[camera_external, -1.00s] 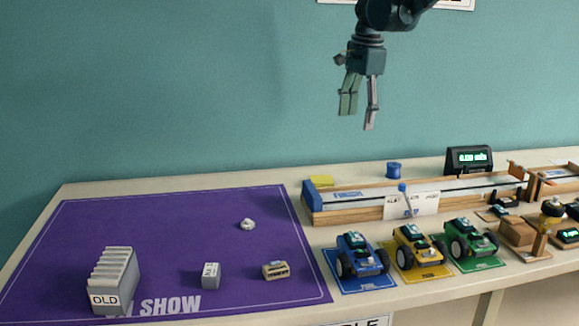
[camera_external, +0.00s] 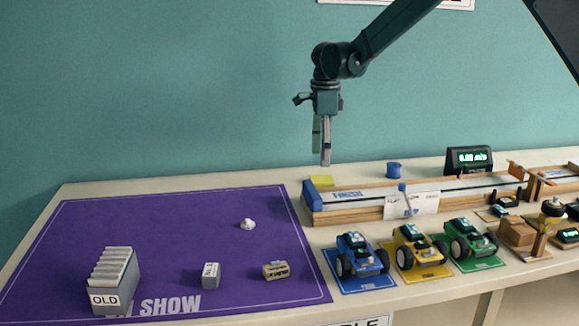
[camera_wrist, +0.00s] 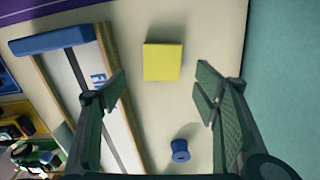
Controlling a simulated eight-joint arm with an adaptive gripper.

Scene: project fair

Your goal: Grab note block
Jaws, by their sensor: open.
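The note block is a flat yellow square pad. In the external view the note block (camera_external: 320,181) lies on the tabletop at the back, just behind the left end of the wooden track. In the wrist view the note block (camera_wrist: 163,62) is in the upper middle, fully visible. My gripper (camera_external: 322,158) hangs in the air above the block, fingers pointing down. In the wrist view my gripper (camera_wrist: 160,88) is open and empty, its fingers to the left and right, with the block appearing between and slightly above the fingertips.
The wooden track (camera_external: 370,203) with its blue end (camera_wrist: 52,40) lies beside the block. A blue spool (camera_wrist: 180,150) stands nearby, also visible in the external view (camera_external: 393,170). A purple mat (camera_external: 170,235) lies left; several toy cars stand in front. The wall is behind.

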